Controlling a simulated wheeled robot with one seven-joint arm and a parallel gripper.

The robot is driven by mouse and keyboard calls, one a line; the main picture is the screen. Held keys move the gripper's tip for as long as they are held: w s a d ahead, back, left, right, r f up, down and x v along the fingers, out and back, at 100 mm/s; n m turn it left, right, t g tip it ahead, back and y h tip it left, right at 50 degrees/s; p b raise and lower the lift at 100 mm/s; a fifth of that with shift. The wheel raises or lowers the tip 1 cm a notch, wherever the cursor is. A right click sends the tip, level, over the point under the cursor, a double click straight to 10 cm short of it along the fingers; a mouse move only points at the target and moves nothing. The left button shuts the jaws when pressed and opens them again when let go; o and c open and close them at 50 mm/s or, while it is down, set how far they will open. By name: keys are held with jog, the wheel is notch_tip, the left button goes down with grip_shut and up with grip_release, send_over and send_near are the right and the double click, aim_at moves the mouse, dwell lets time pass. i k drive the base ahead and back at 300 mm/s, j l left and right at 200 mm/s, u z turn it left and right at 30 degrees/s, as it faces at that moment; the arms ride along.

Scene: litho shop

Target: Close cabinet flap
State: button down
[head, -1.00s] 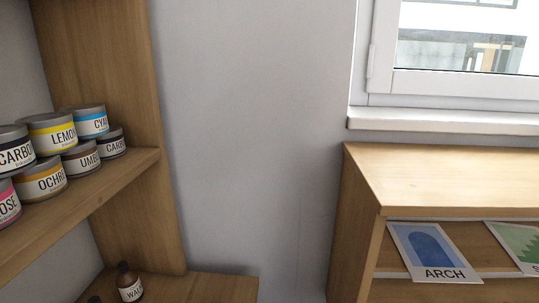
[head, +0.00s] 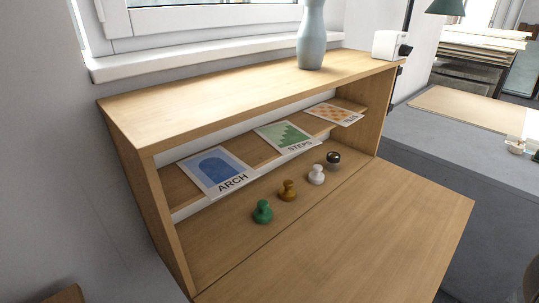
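The wooden cabinet (head: 165,140) stands below the window in the head view. Its flap (head: 375,230) is folded down and lies out flat toward me, level with the cabinet floor, so the front is open. Inside, printed cards marked ARCH (head: 217,172), STEPS (head: 287,138) and a third patterned card (head: 335,114) lean on a ledge. A green knob-shaped piece (head: 263,212), a brown one (head: 288,190), a white one (head: 316,175) and a dark one (head: 333,158) stand on the cabinet floor behind the flap's hinge line. My gripper is not in view.
A blue-grey vase (head: 311,40) and a white box-like device (head: 391,46) stand on the cabinet top. A grey worktop (head: 430,145) with a board (head: 470,108) lies to the right. A dark rounded shape (head: 530,282) shows at the lower right edge.

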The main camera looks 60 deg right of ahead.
aim_at(390, 234)
jog(key=k+l, duration=0.3)
jog(key=k, duration=0.2)
jog(key=k+l+u, duration=0.1)
jog(key=k+l, duration=0.15)
jog(key=k, duration=0.2)
